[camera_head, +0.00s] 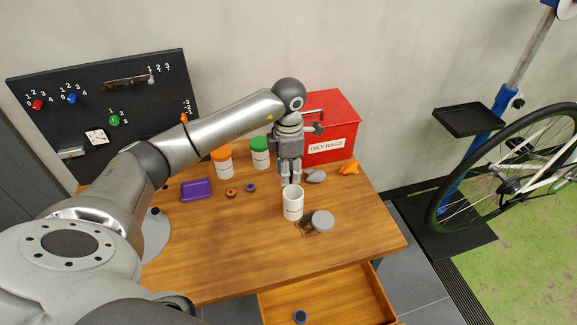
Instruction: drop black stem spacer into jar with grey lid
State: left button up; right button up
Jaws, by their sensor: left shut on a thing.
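An open white jar (293,204) stands upright near the middle of the wooden table. A round grey lid (322,221) lies on the table just right of the jar, off it. My left gripper (290,181) points down directly over or just behind the jar's mouth. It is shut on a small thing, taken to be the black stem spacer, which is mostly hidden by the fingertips. I cannot tell whether the fingertips reach inside the rim. My right gripper is out of view.
Orange-lidded jar (222,164) and green-lidded jar (260,154) stand behind, left of a red oily-rags box (332,130). A purple tray (196,190), a brown ring (231,193) and a purple ring (250,187) lie left. An open drawer (345,301) holds a blue ring (300,316). The table's front is clear.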

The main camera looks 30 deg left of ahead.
pick_arm(q)
jog(key=shift+f, duration=0.7)
jog(key=o, duration=0.8)
notch_tip(320, 180, up, 12)
